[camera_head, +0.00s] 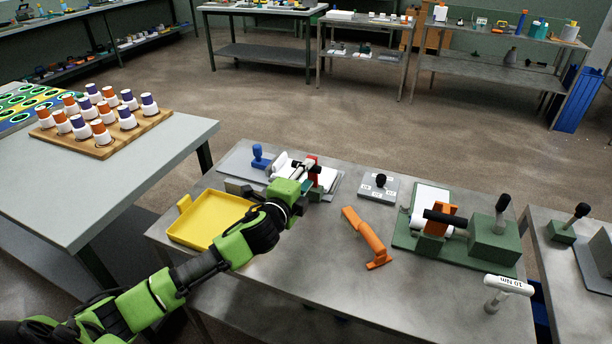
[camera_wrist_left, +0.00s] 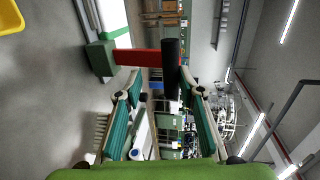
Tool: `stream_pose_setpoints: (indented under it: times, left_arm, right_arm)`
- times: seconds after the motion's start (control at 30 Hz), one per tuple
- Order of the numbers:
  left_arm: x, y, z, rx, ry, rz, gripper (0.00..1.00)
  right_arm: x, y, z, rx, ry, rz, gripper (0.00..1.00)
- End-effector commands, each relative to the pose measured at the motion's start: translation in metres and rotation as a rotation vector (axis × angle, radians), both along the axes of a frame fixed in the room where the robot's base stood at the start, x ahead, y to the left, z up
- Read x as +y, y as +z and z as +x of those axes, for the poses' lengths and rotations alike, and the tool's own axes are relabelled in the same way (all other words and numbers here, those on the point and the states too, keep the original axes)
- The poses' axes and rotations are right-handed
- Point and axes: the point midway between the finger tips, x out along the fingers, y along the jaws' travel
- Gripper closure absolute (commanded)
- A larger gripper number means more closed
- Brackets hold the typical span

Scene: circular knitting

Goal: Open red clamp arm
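The red clamp arm (camera_head: 314,165) is at the back left of the middle table, beside white cylindrical parts, partly hidden by my left gripper (camera_head: 304,187). In the left wrist view the red clamp arm (camera_wrist_left: 139,57) runs sideways from a green block (camera_wrist_left: 101,58) to a black upright handle (camera_wrist_left: 171,68). My left gripper (camera_wrist_left: 163,92) is open there, its teal-padded fingers apart on either side of the view. The black handle lies ahead of the gap, near the right fingertip. I cannot tell whether they touch. My right gripper is not in view.
A yellow tray (camera_head: 181,235) lies left of my left forearm. An orange tool (camera_head: 366,238), a grey block with a black knob (camera_head: 379,189) and a green fixture (camera_head: 493,240) stand to the right. Bare tabletop (camera_head: 300,270) lies in front.

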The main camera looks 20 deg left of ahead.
Motion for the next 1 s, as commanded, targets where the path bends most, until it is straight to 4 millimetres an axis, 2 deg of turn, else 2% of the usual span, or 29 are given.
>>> stream_pose_setpoints:
  times: [0.03, 0.27, 0.37, 0.7, 0.83, 1.0]
  left_arm:
    - [0.000, -0.004, -0.001, 0.008, 0.001, 0.000, 0.68]
    - [0.000, -0.002, -0.008, 0.006, 0.000, 0.001, 0.68]
    - [-0.001, 0.000, -0.021, 0.007, -0.001, 0.000, 0.68]
    - [-0.006, 0.014, -0.089, 0.004, -0.002, 0.001, 0.68]
    - [-0.007, 0.018, -0.107, 0.002, -0.002, 0.001, 0.68]
    - [-0.008, 0.022, -0.117, 0.000, -0.001, 0.001, 0.68]
  right_arm:
    - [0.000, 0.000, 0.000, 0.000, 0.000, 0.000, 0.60]
    - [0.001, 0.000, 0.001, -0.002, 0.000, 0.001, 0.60]
    - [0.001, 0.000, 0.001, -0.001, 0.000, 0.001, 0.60]
    - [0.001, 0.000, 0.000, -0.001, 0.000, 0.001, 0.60]
    - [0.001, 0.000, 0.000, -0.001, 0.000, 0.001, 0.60]
    - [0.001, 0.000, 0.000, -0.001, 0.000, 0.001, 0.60]
